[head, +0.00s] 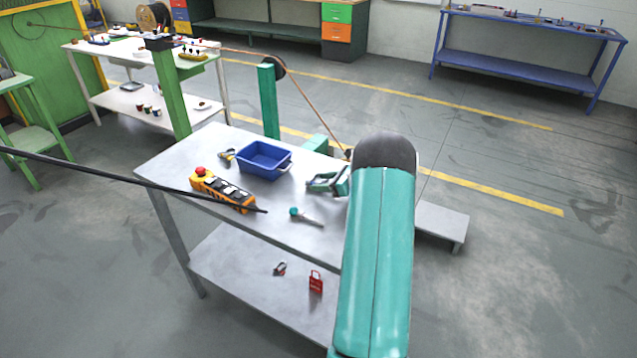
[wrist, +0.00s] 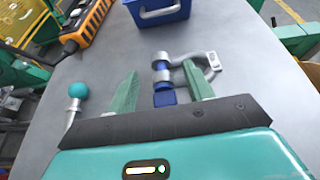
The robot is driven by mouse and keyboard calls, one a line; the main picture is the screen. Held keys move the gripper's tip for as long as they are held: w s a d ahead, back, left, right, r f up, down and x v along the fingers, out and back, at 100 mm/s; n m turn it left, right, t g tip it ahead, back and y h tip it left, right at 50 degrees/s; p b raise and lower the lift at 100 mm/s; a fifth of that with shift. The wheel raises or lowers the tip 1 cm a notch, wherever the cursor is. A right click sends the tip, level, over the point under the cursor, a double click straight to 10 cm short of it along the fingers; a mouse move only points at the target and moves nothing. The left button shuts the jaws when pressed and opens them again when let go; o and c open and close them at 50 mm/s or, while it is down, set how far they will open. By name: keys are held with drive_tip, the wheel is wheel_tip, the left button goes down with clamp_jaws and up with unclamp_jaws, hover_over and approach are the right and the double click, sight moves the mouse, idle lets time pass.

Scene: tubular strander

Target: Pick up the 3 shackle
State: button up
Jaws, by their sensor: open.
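The shackle (wrist: 205,66) lies on the grey table top in the wrist view, a grey bow with a light marked patch and a blue and grey pin end. Its pin end lies between my fingers as seen in the picture, and the bow reaches past the right finger. My gripper (wrist: 160,72) is open, with its two green fingers apart. I cannot tell whether a finger touches the shackle. In the head view my gripper (head: 328,182) is over the right part of the table, and I cannot make out the shackle there.
A blue bin (head: 263,163) and a yellow pendant (head: 222,191) with a red button stand on the table (head: 250,222). A teal-knobbed lever (head: 306,217) lies nearby. A red tag (head: 316,282) and a small padlock-like item (head: 280,268) lie on the lower shelf.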

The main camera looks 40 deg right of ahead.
drive_tip(key=shift+w+a+f, duration=0.2)
drive_tip(key=shift+w+f, duration=0.05)
drive_tip(key=shift+w, duration=0.35)
drive_tip(key=shift+c, duration=0.2)
clamp_jaws()
drive_tip(key=shift+r, duration=0.1)
